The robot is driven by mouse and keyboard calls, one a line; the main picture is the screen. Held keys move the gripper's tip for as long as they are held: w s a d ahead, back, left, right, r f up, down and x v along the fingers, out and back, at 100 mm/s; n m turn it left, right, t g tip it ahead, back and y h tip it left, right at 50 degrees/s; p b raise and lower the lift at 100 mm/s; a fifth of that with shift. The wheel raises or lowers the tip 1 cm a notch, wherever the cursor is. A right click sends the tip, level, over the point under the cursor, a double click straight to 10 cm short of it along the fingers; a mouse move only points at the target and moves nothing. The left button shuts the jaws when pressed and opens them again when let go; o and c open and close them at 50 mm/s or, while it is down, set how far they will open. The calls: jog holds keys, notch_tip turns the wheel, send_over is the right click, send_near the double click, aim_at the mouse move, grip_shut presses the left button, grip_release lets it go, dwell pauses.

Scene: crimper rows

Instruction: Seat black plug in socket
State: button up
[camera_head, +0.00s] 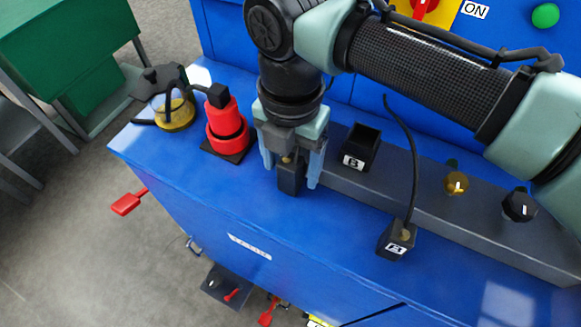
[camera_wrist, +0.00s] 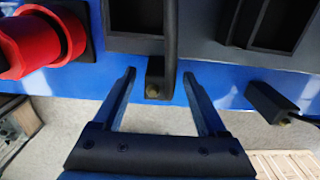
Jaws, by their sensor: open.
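My gripper (camera_head: 291,173) is open, pointing down over the blue bench top. A black plug (camera_head: 289,183) with a brass spot stands between its fingers. In the wrist view, this plug (camera_wrist: 154,88) is between and ahead of the open fingertips (camera_wrist: 159,75), with a gap on each side. A second black plug (camera_head: 396,243), with a white label and a cable rising from it, sits to the right near the front edge. A black socket box (camera_head: 360,150) labelled B, open on top, is on the grey rail behind. My gripper hides part of the rail.
A red cylinder (camera_head: 225,128) on a dark base stands left of my gripper, beside a dark-topped yellow flask (camera_head: 173,110). A brass knob (camera_head: 456,183) and a black knob (camera_head: 519,206) are on the right.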

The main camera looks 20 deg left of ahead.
jog(key=shift+f, duration=1.25)
grip_shut()
